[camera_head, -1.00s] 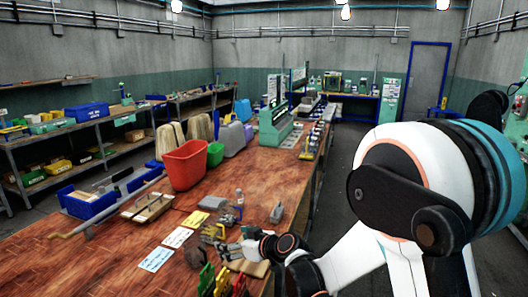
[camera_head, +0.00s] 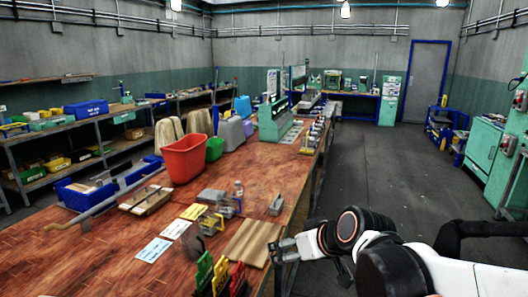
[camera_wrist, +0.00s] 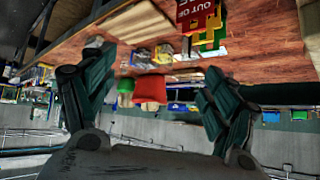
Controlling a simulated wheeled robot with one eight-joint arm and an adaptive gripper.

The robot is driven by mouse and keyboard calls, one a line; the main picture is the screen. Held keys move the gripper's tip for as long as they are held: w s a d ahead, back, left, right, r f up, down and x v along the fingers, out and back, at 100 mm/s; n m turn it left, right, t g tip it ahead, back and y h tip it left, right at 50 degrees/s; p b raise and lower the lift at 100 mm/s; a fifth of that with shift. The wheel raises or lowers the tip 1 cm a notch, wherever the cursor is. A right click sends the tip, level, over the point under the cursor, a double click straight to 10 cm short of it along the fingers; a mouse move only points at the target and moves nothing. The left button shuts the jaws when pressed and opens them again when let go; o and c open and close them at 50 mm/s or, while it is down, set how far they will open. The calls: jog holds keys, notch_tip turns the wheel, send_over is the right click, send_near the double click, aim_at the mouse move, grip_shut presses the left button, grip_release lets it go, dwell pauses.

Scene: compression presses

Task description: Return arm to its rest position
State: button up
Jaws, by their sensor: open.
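My gripper (camera_head: 285,247) is at the right front edge of the wooden workbench (camera_head: 100,260), beside a light wooden board (camera_head: 254,243). My arm reaches in from the lower right of the head view. In the wrist view my gripper's two dark fingers (camera_wrist: 152,92) stand wide apart with nothing between them but the distant background. That view appears upside down, with the bench along the top.
A red bin (camera_head: 186,160), a green bin (camera_head: 214,150) and a blue tray (camera_head: 90,192) stand on the bench. Red, yellow and green tags (camera_head: 220,278) stand at its near edge. Green machines (camera_head: 484,145) stand at the right. The floor (camera_head: 390,170) between is clear.

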jog(key=s+d+f+m+h+b, duration=0.2)
jog(key=s+d, duration=0.4)
jog(key=s, duration=0.2)
jog(key=s+d+f+m+g+h+b, duration=0.1)
jog(key=s+d+f+m+h+b, duration=0.1)
jog(key=s+d, duration=0.4)
jog(key=s+f, duration=0.1)
jog(key=s, duration=0.2)
jog(key=shift+d+f+m, duration=0.2)
jog(key=shift+d+m, duration=0.05)
jog(key=shift+m, duration=0.05)
jog(key=shift+s, duration=0.1)
